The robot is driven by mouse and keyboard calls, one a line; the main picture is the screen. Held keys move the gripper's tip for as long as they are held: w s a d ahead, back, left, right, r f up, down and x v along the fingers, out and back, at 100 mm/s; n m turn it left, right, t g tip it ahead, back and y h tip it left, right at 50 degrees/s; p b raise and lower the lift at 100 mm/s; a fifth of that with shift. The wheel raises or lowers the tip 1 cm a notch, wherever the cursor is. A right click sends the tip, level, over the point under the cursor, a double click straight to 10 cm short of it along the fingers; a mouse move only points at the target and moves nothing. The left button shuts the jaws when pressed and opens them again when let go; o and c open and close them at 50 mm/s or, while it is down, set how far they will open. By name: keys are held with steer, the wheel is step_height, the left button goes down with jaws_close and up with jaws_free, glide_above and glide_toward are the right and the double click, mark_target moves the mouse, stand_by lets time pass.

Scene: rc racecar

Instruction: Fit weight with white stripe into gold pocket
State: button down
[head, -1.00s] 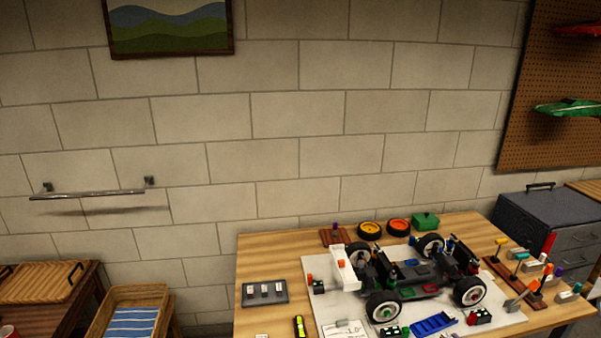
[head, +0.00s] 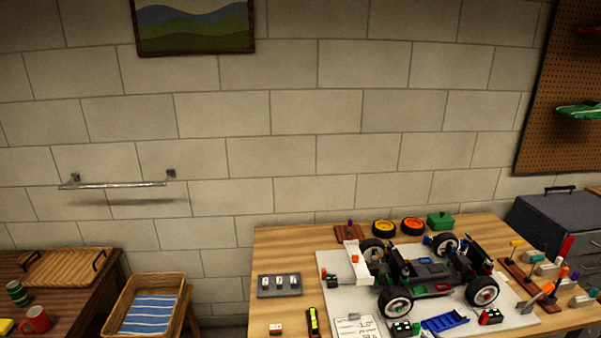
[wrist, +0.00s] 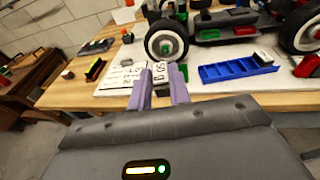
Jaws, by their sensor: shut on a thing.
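My gripper (wrist: 159,92) shows in the wrist view, its two grey-purple fingers shut on a small pale weight (wrist: 159,73) with dark marks on its face. Its stripe cannot be made out. The gripper is in front of the table's near edge, and is not in the head view. The RC car chassis (head: 430,271) stands on a light mat on the table, and its wheel (wrist: 166,43) shows beyond the fingers. I cannot make out a gold pocket on it. A grey tray (head: 279,292) with light blocks lies left of the mat.
A printed white sheet (head: 357,328), a yellow-green level (head: 313,320) and a blue tray (head: 446,320) lie near the table front. Upright coloured-handled tools (head: 516,259) stand at right. A basket (head: 172,285) and a side table with mugs (head: 36,319) are at left.

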steer(key=s+a+f+m+h+p, duration=0.1)
steer(key=a+f+h, duration=0.1)
steer(key=a, duration=0.8)
steer(key=a+f+m+h+p, duration=0.1)
steer(key=a+f, duration=0.4)
steer(key=a, duration=0.6)
steer(key=shift+s+a+f+m+t+h, duration=0.2)
steer(key=shift+s+f+m+t+h, duration=0.1)
steer(key=shift+s+m+h, duration=0.15)
